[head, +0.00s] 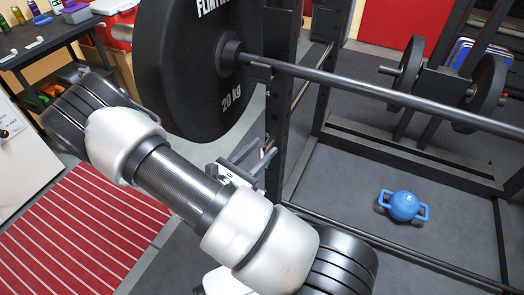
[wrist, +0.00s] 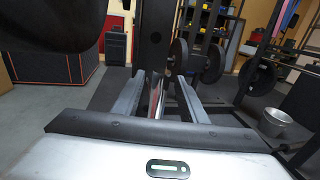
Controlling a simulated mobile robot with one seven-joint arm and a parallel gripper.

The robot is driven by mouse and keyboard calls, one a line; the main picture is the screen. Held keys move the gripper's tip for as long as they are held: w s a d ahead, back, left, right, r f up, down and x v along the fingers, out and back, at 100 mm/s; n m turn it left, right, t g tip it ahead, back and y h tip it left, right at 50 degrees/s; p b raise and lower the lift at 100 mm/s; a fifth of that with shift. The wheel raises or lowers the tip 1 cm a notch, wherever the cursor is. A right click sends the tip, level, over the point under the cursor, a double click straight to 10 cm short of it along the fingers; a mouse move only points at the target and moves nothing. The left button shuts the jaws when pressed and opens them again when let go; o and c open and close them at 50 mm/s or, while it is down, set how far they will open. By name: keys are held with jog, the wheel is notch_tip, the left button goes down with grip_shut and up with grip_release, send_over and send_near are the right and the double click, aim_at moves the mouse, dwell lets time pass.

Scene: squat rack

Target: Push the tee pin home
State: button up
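My gripper (wrist: 160,84) is in the lower middle of the wrist view, with its two grey fingers apart. A thin silver and reddish bar, apparently the tee pin (wrist: 156,100), shows between the fingers, with gaps on both sides. In the head view my gripper (head: 256,158) is beside the dark rack upright (head: 280,110), below the barbell. The pin is too small and covered there to make out. The upright (wrist: 157,35) stands straight ahead in the wrist view. How deep the pin sits in it cannot be told.
A black 20 kg plate (head: 190,60) on the barbell (head: 370,92) hangs close above my arm. A blue kettlebell-like weight (head: 403,206) lies on the floor inside the rack. A table (head: 45,45) stands at the far left. A metal bucket (wrist: 274,122) is at right.

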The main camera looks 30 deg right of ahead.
aim_at(267, 142)
jog(key=shift+w+d, duration=0.15)
jog(key=shift+d, duration=0.15)
grip_shut()
jog(key=shift+w+x, duration=0.25)
jog(key=shift+x, duration=1.3)
grip_release()
jog(key=shift+a, duration=0.1)
jog(key=shift+a, duration=0.15)
jog(key=p+v, duration=0.3)
jog(key=v, duration=1.4)
